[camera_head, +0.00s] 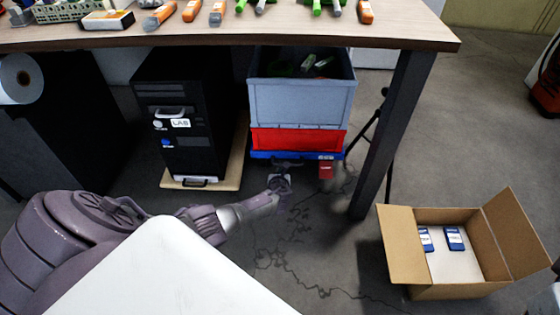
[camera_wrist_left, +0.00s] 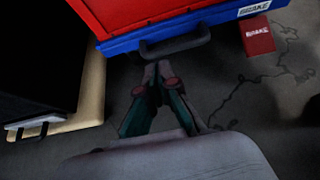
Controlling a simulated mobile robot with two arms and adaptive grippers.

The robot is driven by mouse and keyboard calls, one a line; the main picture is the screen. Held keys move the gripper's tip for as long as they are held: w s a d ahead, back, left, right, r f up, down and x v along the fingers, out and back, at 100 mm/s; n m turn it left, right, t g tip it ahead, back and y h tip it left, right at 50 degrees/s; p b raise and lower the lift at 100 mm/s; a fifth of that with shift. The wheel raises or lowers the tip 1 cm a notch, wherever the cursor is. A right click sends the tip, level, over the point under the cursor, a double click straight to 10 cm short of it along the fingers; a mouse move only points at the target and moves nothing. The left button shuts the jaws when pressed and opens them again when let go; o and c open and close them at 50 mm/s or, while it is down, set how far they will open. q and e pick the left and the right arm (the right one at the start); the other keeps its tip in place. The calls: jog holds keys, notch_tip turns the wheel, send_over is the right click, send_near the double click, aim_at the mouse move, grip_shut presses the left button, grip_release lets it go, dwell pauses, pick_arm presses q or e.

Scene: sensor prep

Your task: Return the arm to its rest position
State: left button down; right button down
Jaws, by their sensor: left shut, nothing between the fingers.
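My left arm comes in from the left in the head view, low under the workbench. Its gripper (camera_head: 280,184) is in front of the stacked crates, near floor height. In the left wrist view the two fingers (camera_wrist_left: 157,72) meet at their tips, shut with nothing between them. The tips appear close below the dark handle of the blue base (camera_wrist_left: 205,28); I cannot tell whether they touch it. My right gripper is not in view.
A workbench (camera_head: 300,38) carrying several tools is above. A black computer tower (camera_head: 181,150), grey crate (camera_head: 300,100), red crate (camera_head: 296,138) and small red box (camera_head: 326,171) are below. An open cardboard box (camera_head: 459,291) holding blue-labelled items stands right. Cables cross the floor.

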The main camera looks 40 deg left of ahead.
pick_arm(q)
jog(key=shift+s+d+r, duration=0.15)
jog(key=shift+s+d, duration=0.05)
jog(key=shift+s, duration=0.15)
